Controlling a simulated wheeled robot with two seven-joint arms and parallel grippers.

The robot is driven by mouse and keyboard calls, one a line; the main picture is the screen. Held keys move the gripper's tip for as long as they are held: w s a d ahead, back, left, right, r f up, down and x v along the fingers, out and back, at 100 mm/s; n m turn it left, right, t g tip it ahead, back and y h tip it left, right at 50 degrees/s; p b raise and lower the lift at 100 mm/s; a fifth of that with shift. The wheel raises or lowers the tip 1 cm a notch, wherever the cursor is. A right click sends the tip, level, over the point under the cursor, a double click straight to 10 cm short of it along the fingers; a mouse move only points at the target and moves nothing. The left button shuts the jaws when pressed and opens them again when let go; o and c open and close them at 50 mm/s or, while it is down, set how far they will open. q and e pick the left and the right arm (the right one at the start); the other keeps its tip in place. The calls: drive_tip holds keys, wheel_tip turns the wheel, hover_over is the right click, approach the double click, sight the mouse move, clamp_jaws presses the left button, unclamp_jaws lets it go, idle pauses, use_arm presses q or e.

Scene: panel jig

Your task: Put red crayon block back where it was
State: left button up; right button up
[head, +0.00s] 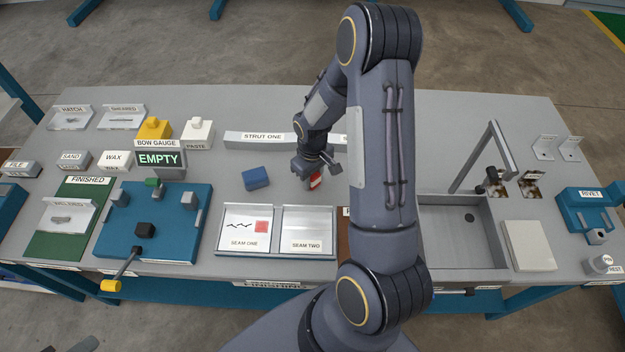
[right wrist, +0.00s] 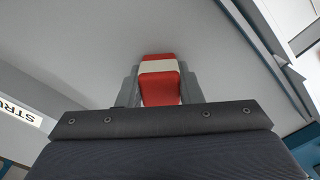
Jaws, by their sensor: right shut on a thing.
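The red crayon block (head: 316,182) has a white band around it. In the right wrist view the red crayon block (right wrist: 160,82) sits between the two fingers of my right gripper (right wrist: 160,90), which is shut on it. In the head view my right gripper (head: 312,172) is low over the grey table, right of a blue block (head: 256,178) and behind the SEAM TWO panel (head: 307,230). I cannot tell whether the red block touches the table. My left gripper is not in view.
A STRUT ONE bar (head: 262,139) lies behind the gripper. The SEAM ONE panel (head: 247,226) bears a black squiggle and a red square. A teal fixture (head: 180,225) stands left, a sink (head: 460,235) right. Bare table lies around the blue block.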

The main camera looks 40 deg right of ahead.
drive_tip(key=shift+r, duration=0.1)
drive_tip(key=shift+f, duration=0.25)
drive_tip(key=o, duration=0.9)
drive_tip(key=shift+r, duration=0.1)
